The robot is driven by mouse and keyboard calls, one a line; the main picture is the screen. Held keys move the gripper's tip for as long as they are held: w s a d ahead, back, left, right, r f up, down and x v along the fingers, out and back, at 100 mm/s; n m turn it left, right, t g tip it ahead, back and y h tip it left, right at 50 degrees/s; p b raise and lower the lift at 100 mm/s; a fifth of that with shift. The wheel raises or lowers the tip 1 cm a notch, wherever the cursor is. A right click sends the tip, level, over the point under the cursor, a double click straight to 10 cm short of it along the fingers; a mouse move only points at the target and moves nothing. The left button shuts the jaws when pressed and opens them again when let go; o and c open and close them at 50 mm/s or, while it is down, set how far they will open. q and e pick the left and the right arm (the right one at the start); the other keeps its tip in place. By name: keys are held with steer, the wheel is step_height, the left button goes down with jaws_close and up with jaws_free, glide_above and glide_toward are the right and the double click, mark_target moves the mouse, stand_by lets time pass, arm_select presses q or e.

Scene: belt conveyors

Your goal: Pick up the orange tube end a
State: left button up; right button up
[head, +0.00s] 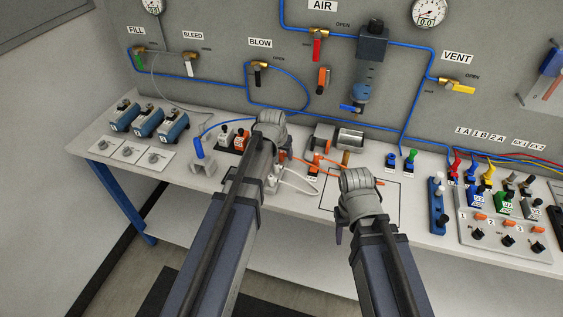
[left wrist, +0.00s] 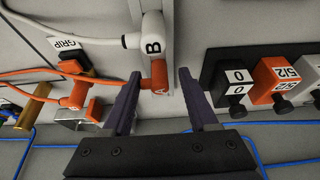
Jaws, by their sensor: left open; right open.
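The orange tube end A (left wrist: 158,76) shows in the left wrist view, with its letter up and an orange tube (left wrist: 105,79) running off to the left. My left gripper (left wrist: 159,77) is open, with one finger on each side of this end. The left finger looks close to it, with a wider gap at the right finger; I cannot tell if they touch. A white tube end B (left wrist: 152,40) lies in line just beyond A. In the head view my left wrist hides end A. My right gripper (head: 341,232) is over the table's front part, its fingers mostly hidden.
Valve blocks (left wrist: 268,82) stand to the right of my left fingers. An orange fitting (left wrist: 75,96) and a GRIP label (left wrist: 65,43) lie to the left. In the head view a switch panel (head: 505,228) is at the right and regulators (head: 147,122) at the left.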

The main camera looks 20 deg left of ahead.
arm_select(q)
jaws_close()
stand_by(0.5)
